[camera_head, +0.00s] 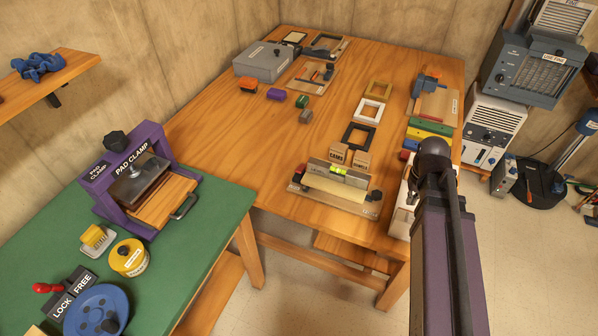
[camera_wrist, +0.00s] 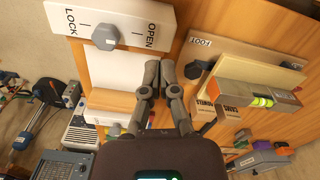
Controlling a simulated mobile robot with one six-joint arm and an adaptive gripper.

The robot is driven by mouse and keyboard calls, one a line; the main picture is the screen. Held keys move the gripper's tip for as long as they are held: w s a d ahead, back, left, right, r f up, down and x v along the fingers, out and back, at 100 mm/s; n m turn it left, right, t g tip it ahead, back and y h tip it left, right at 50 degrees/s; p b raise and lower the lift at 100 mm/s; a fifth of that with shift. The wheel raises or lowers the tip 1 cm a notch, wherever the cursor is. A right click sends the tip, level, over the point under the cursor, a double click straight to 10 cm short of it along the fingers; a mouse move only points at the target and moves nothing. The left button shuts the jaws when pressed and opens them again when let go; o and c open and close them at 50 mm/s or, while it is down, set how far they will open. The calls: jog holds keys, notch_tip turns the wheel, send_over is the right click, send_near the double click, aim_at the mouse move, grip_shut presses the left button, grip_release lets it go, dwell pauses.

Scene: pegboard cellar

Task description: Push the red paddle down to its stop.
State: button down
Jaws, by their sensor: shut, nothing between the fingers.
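No red part is plainly a paddle. A small red piece (camera_head: 405,155) shows just left of my arm in the head view, beside blue, yellow and green bars; its shape is too small to tell. A red-knobbed lever (camera_head: 46,288) lies on the green bench by a LOCK/FREE plate. In the wrist view my gripper (camera_wrist: 159,72) is shut and empty, its fingertips over the wooden table between a LOCK/OPEN plate (camera_wrist: 140,22) with a grey knob and a wooden fixture with a level vial (camera_wrist: 262,101). In the head view my arm hides the gripper.
The wooden table (camera_head: 240,150) has free room at its left middle. A grey metal box (camera_head: 268,63) stands at the back, with small blocks before it. A purple pad clamp (camera_head: 132,180) stands on the green bench. Heaters (camera_head: 530,72) stand at the right.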

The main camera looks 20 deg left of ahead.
aim_at(299, 170)
jog(key=w+a+f+n, duration=0.1)
jog(key=w+a+n, duration=0.1)
jog(key=a, duration=0.4)
jog(key=w+a+f+n+b, duration=0.1)
jog(key=w+a+n, duration=0.1)
jog(key=w+a, duration=0.3)
jog(key=w+a+n+b, duration=0.1)
jog(key=w+a+n, duration=0.1)
jog(key=a, duration=0.6)
jog(key=shift+w+a+f, duration=0.1)
jog(key=shift+w+f, duration=0.3)
jog(key=shift+w, duration=0.35)
jog(key=a+n, duration=0.1)
jog(key=a, duration=0.5)
jog(key=w+a+f+n+b, duration=0.1)
jog(key=a+n, duration=0.1)
jog(key=a, duration=0.4)
jog(key=w+a+n+b, duration=0.1)
jog(key=a+n, duration=0.1)
jog(key=a, duration=0.5)
jog(key=shift+w+f+h, duration=0.2)
jog(key=shift+f+h, duration=0.15)
jog(key=shift+h, duration=0.05)
jog(key=shift+s+a, duration=0.1)
jog(key=shift+a, duration=0.15)
jog(key=shift+f, duration=0.1)
